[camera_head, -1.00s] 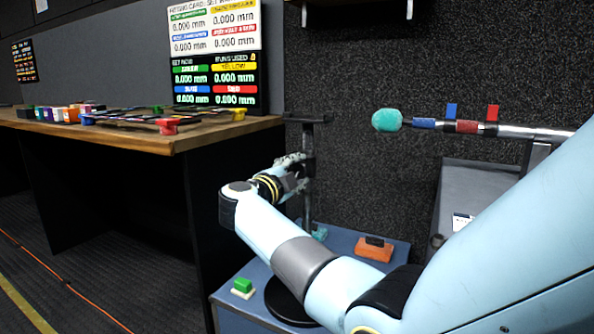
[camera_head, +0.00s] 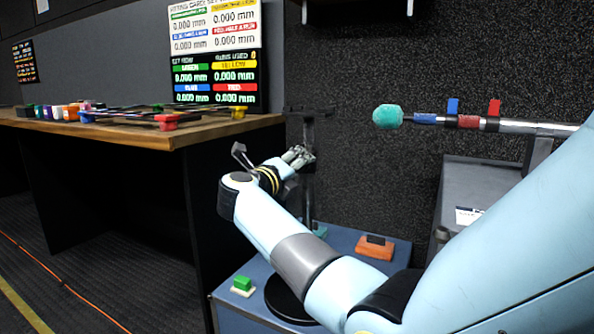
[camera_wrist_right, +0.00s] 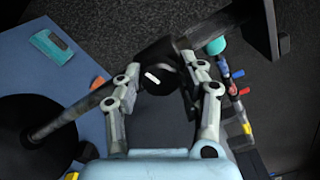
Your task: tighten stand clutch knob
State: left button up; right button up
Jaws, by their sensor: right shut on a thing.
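The stand (camera_head: 308,190) is a thin dark upright pole with a short crossbar at its top. It rises from the blue surface in the head view. My right gripper (camera_head: 300,156) is at the pole below the crossbar. In the right wrist view, the fingers of my right gripper (camera_wrist_right: 160,82) are shut on the dark clutch knob (camera_wrist_right: 156,80), one finger on each side. The knob has a white mark across its face, tilted slightly. The stand's pole (camera_wrist_right: 72,115) runs diagonally past it. My left gripper is not in view.
A teal-tipped boom pole (camera_head: 388,117) with blue and red tabs lies level at the right. An orange block (camera_head: 374,250) and a green block (camera_head: 242,284) sit on the blue surface (camera_head: 335,238). A wooden bench (camera_head: 150,135) with coloured pieces is at left.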

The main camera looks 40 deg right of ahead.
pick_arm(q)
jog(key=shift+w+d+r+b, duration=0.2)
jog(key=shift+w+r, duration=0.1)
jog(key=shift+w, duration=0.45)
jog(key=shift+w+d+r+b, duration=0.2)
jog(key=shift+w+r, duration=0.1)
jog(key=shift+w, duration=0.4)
pick_arm(e)
jog(key=shift+f+m, duration=0.15)
jog(key=shift+m, duration=1.15)
jog(key=o, duration=1.2)
jog(key=v, duration=0.7)
jog(key=shift+s+a, duration=0.15)
jog(key=shift+a, duration=0.1)
